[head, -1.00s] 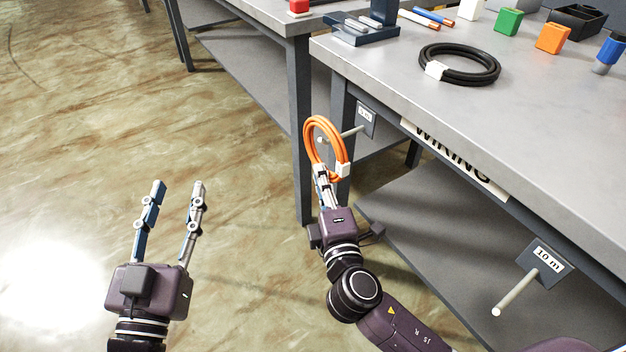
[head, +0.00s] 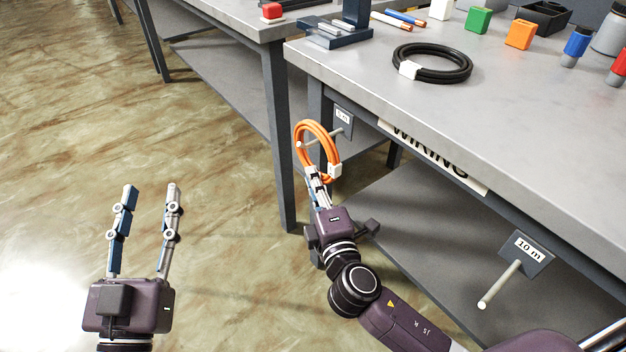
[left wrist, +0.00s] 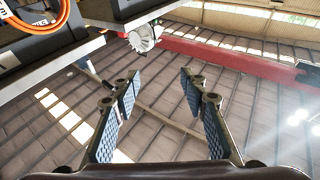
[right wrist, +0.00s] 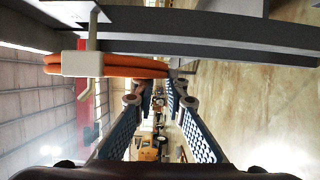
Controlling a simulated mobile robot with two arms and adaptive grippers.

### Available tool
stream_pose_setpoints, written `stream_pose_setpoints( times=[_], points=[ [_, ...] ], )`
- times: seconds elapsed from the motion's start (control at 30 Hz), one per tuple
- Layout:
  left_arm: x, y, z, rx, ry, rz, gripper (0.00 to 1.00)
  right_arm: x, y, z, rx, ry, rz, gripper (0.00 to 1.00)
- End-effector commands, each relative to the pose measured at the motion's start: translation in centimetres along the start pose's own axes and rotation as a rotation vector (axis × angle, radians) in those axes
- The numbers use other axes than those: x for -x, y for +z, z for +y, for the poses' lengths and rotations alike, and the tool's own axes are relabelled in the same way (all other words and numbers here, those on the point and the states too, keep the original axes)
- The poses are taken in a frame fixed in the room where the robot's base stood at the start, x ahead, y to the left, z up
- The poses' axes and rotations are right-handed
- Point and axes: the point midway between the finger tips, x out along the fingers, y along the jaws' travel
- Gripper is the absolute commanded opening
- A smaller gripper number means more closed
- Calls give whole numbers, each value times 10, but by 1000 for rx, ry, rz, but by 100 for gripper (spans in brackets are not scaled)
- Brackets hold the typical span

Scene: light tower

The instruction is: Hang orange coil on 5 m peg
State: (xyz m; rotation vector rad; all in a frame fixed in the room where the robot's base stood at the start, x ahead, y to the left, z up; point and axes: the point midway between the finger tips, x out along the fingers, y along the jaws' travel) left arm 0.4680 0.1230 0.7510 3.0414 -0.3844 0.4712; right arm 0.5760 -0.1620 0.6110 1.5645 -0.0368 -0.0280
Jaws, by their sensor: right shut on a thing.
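The orange coil (head: 332,148) is a ring with a white tag, standing on edge in front of the table leg. My right gripper (head: 315,174) is shut on its lower edge. The pale 5 m peg (head: 321,136) sticks out from a small plate (head: 343,117) under the table edge; its label is hard to read. The peg appears to run through the ring, with its tip at the ring's left rim. In the right wrist view the coil (right wrist: 130,65) lies across the peg (right wrist: 91,30), its tip showing past the tag. My left gripper (head: 149,187) is open and empty.
A 10 m peg (head: 500,285) sticks out at lower right. A black coil (head: 440,65), coloured blocks and a dark stand (head: 335,38) are on the tabletop (head: 530,130). A lower shelf (head: 400,220) lies beneath. The floor at left is clear.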

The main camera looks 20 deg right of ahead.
Motion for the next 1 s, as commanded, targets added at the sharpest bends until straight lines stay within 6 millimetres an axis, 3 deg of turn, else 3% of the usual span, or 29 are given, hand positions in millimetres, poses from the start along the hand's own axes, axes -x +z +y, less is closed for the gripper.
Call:
stream_pose_setpoints(
  times=[1.0],
  points=[
    [10,-66,7,12,14,311,40,-1,3,-14,0,2,0,0]
  ],
)
